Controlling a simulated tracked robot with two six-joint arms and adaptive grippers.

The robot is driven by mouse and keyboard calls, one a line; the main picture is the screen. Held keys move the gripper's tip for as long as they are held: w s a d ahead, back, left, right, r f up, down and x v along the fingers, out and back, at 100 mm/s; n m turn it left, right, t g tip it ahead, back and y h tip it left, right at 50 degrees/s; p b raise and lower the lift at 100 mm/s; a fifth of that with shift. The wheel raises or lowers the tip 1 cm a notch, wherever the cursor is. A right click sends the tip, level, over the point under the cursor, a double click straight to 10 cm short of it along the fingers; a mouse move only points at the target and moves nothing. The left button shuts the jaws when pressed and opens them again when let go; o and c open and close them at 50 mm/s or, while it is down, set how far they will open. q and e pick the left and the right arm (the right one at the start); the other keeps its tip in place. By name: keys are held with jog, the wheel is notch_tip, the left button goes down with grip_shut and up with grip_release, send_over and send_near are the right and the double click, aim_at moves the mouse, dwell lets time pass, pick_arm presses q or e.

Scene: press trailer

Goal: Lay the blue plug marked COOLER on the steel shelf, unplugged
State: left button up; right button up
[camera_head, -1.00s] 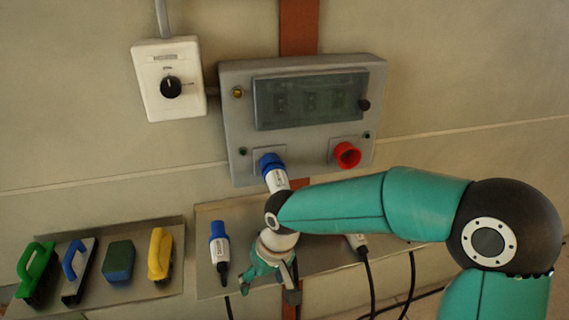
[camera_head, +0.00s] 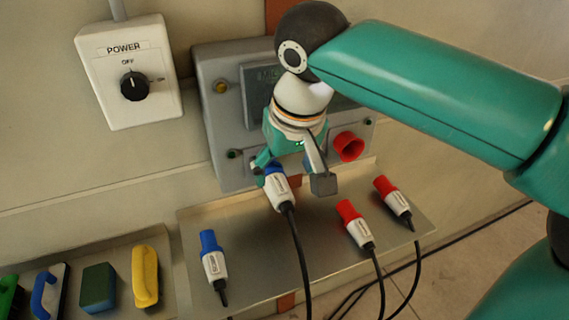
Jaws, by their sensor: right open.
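A white-bodied plug with a blue end (camera_head: 280,192) is at the lower left of the grey wall box, its cable hanging down over the steel shelf (camera_head: 240,215). It appears to be in the blue socket, but my right gripper hides the joint. Another blue plug (camera_head: 213,257) lies on the shelf's left part. The labels are too small to read, so I cannot tell which is marked COOLER. My right gripper (camera_head: 292,174) is open, pointing down at the upper plug, one finger beside it on the left and the other on the right. My left gripper is out of view.
Two red plugs (camera_head: 357,226) (camera_head: 393,198) lie on the shelf's right side. A red socket (camera_head: 348,147) is on the grey box (camera_head: 222,120). The POWER switch (camera_head: 132,82) points to OFF. The shelf's middle has free room.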

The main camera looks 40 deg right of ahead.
aim_at(281, 189)
jog(key=b+x, duration=0.5)
jog(key=x, duration=0.2)
jog(key=shift+f, duration=0.3)
jog(key=shift+b+x, duration=0.6)
jog(key=shift+x, duration=0.35)
jog(key=c, duration=1.4)
